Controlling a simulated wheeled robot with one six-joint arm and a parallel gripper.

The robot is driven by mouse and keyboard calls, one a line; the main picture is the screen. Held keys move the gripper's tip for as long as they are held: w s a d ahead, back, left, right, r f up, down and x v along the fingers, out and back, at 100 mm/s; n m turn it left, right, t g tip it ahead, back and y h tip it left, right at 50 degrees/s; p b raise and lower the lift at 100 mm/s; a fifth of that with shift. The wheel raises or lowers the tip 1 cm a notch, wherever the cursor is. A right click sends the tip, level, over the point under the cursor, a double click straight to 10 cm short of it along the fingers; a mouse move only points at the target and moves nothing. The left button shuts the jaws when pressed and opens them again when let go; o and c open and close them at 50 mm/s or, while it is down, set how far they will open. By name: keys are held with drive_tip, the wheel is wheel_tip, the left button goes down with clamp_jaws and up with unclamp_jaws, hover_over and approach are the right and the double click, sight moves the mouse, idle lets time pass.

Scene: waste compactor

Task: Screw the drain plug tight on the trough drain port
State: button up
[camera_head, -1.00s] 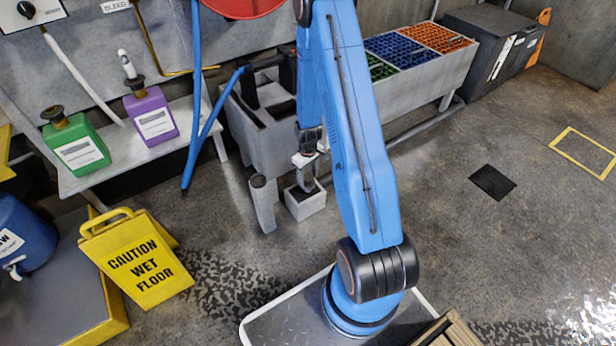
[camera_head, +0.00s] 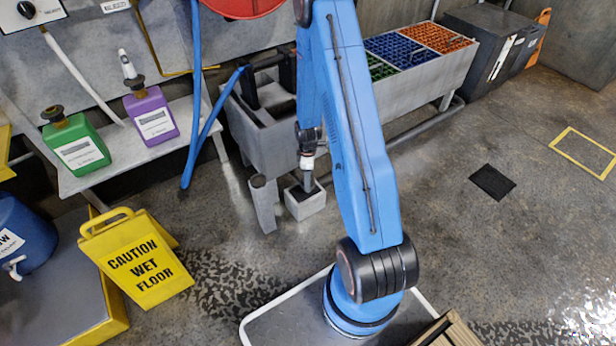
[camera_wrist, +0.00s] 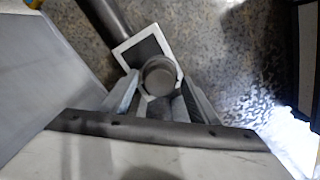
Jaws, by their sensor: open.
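In the wrist view, my gripper (camera_wrist: 159,94) is open, with one finger on each side of a round grey cap-like piece (camera_wrist: 158,74). This looks like the drain plug, but I cannot tell whether the fingers touch it or how far it is screwed in. In the head view, my gripper (camera_head: 306,184) points down over a small square box (camera_head: 306,208) on the floor. The trough (camera_head: 262,140) stands just behind it. The drain port is hidden in the head view and cannot be made out in the wrist view.
A short grey post (camera_head: 262,207) stands left of the box. A yellow wet-floor sign (camera_head: 146,270) and a bench (camera_head: 92,177) with green (camera_head: 80,147) and purple (camera_head: 153,120) containers are at the left. A blue hose (camera_head: 197,135) hangs nearby. The right floor is mostly clear.

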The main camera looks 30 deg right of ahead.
drive_tip(key=n, duration=0.5)
drive_tip(key=c, duration=1.2)
drive_tip(key=shift+o, duration=0.2)
drive_tip(key=m, duration=0.5)
drive_tip(key=m, duration=0.5)
